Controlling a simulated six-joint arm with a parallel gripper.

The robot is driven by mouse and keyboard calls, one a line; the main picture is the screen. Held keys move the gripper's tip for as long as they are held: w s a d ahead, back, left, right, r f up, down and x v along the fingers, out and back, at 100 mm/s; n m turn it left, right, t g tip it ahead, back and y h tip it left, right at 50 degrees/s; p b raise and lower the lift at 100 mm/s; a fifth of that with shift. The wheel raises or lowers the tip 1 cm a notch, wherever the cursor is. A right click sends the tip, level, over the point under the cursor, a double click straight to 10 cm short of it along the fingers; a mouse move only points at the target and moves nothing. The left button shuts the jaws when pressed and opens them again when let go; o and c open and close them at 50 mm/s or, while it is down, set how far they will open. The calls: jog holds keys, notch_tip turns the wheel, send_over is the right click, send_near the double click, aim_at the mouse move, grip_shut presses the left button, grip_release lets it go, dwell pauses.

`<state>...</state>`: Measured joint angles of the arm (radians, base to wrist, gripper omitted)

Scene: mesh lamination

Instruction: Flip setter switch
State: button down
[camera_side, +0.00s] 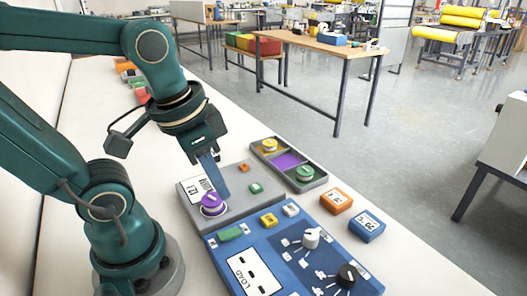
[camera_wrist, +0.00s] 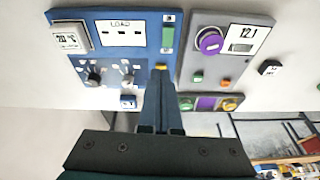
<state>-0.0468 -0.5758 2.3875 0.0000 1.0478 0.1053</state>
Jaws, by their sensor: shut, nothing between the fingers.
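A blue panel (camera_side: 285,240) marked LOAD carries a white knob (camera_side: 311,238), a black knob (camera_side: 347,275), a green rectangular part (camera_side: 230,234) and a yellow part (camera_side: 268,220). A grey panel (camera_side: 240,206) beside it carries a round purple knob (camera_side: 212,203), a label plate and small green and orange parts. No readable label tells me which part is the setter switch. My gripper (camera_side: 223,192) is shut and empty, pointing down over the grey panel near the purple knob. In the wrist view, my gripper's tips (camera_wrist: 162,72) appear just below the yellow part (camera_wrist: 161,67).
A grey tray (camera_side: 284,187) with yellow, purple and green pieces lies behind the grey panel. An orange block (camera_side: 336,201) and a blue block (camera_side: 367,225) sit to the right. The white tabletop (camera_side: 400,270) is clear at the front right.

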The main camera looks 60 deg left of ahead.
jog(key=shift+w+d+r+n+t, duration=0.15)
jog(key=shift+w+d+r+t, duration=0.05)
jog(key=shift+t, duration=0.4)
jog(key=shift+w+d+r+n+t, duration=0.15)
jog(key=shift+d+r+t, duration=0.05)
jog(key=shift+t, duration=0.4)
jog(key=n+g, duration=0.2)
jog(key=n, duration=0.4)
jog(key=w+a+r+n+g, duration=0.1)
jog(key=n+g, duration=0.1)
jog(key=n, duration=0.4)
jog(key=a+r+n+g, duration=0.1)
jog(key=n+g, duration=0.2)
jog(key=n, duration=0.3)
jog(key=shift+w+a+r, duration=0.15)
jog(key=shift+r, duration=0.05)
